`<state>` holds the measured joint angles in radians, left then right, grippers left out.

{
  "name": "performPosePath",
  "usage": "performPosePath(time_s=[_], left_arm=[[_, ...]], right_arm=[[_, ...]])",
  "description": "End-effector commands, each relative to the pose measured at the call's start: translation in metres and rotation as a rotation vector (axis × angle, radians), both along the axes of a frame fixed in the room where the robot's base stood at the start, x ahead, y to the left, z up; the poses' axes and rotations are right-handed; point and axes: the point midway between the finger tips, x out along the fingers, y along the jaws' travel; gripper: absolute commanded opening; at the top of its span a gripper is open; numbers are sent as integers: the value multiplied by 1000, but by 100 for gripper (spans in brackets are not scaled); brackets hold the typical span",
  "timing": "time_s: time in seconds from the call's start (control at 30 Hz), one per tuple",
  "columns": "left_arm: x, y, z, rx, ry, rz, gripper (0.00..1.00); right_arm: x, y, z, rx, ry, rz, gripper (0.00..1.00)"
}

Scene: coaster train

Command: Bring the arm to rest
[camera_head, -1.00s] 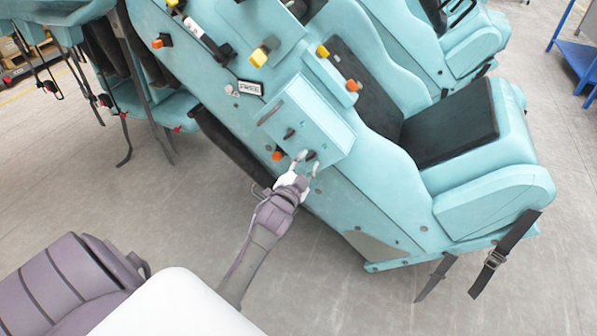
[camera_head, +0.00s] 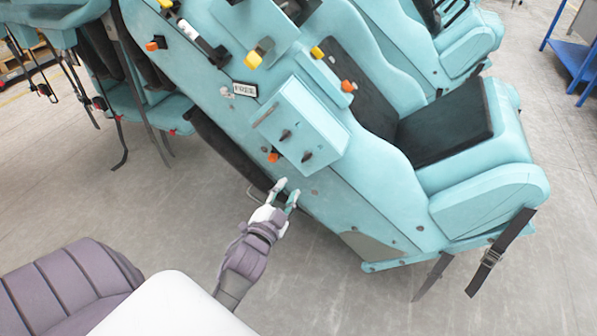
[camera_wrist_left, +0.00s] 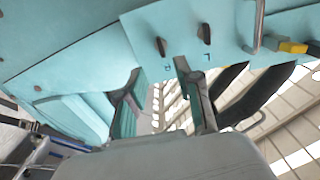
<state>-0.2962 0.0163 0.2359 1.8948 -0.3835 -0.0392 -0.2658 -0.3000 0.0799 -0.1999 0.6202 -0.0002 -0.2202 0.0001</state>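My left gripper (camera_head: 287,189) is in front of the lower side of the teal coaster car, below the control box (camera_head: 322,122). Its two fingers are apart with nothing between them. In the wrist view the left gripper (camera_wrist_left: 160,90) also shows spread, empty fingers. The box carries two dark knobs: an upper one (camera_head: 285,134) and a lower one (camera_head: 307,156). Both knobs show past the fingertips in the wrist view, clear of them, by small letter marks. My right gripper is not in view.
The coaster car's seat (camera_head: 450,125) is right of the box, with a dark strap (camera_head: 497,252) hanging at its end. A "FREE" label (camera_head: 245,89) and orange and yellow knobs are on the panel. Grey floor (camera_head: 150,215) is open at left. A blue rack (camera_head: 575,60) stands far right.

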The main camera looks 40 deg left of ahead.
Motion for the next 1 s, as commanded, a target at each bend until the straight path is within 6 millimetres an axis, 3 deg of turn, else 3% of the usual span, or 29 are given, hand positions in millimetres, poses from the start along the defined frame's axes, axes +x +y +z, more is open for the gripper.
performPosePath(time_s=[0.23,0.37,0.47,0.53,0.67,0.8,0.87,1.0], left_arm=[[0,0,-2,-2,3,-1,34],[0,-7,-31,-43,60,-12,34],[-5,-20,-86,-119,165,-27,34],[-15,-33,-135,-184,263,-37,34],[-49,-60,-225,-304,459,-44,34],[-108,-87,-312,-411,673,-29,34],[-139,-97,-344,-449,766,-17,34],[-224,-113,-409,-521,985,31,34]], right_arm=[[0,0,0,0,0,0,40],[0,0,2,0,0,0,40],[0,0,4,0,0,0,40],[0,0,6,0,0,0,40],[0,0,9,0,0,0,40],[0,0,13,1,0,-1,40],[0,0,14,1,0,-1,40],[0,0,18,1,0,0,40]])
